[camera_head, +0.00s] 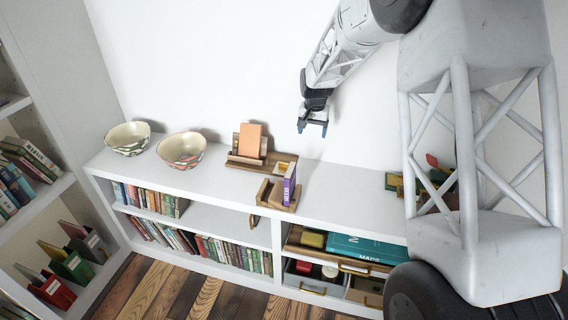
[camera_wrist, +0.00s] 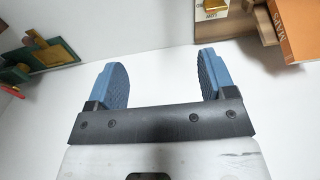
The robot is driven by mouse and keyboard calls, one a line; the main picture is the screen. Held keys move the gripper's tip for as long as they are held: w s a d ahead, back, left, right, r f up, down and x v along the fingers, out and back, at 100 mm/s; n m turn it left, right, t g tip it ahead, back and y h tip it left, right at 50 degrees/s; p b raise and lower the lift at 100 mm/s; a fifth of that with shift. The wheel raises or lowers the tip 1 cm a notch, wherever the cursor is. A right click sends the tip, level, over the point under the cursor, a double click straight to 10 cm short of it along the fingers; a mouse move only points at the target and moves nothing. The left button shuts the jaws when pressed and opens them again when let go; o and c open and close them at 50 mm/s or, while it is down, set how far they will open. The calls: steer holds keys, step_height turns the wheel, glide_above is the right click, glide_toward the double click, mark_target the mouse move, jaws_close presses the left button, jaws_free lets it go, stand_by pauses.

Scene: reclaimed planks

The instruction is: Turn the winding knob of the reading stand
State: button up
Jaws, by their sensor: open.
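The reading stand (camera_head: 232,163) is a wooden stand on top of the white shelf unit, with an orange book (camera_head: 250,140) leaning upright on it. At its right end a small brass-coloured part (camera_head: 282,166), which looks like the winding knob, sits by a pale label. In the wrist view this brass part (camera_wrist: 216,6) shows at the top edge, cut off, beside the orange book (camera_wrist: 297,28). My gripper (camera_head: 313,130) is above the shelf top, to the right of the stand. Its blue fingers (camera_wrist: 163,76) are apart with nothing between them.
A wooden holder with a purple book (camera_head: 289,184) stands in front of the stand. Two patterned bowls (camera_head: 181,150) are to the left. A green and red object (camera_wrist: 40,55) shows left in the wrist view. The shelf top below my gripper is bare.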

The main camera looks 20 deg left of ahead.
glide_above(284, 165)
steer(key=f, duration=1.4)
steer(key=shift+w+a, duration=0.15)
steer(key=shift+w, duration=0.1)
steer(key=shift+f, duration=3.9)
steer(key=c, duration=0.9)
steer(key=shift+c, duration=0.2)
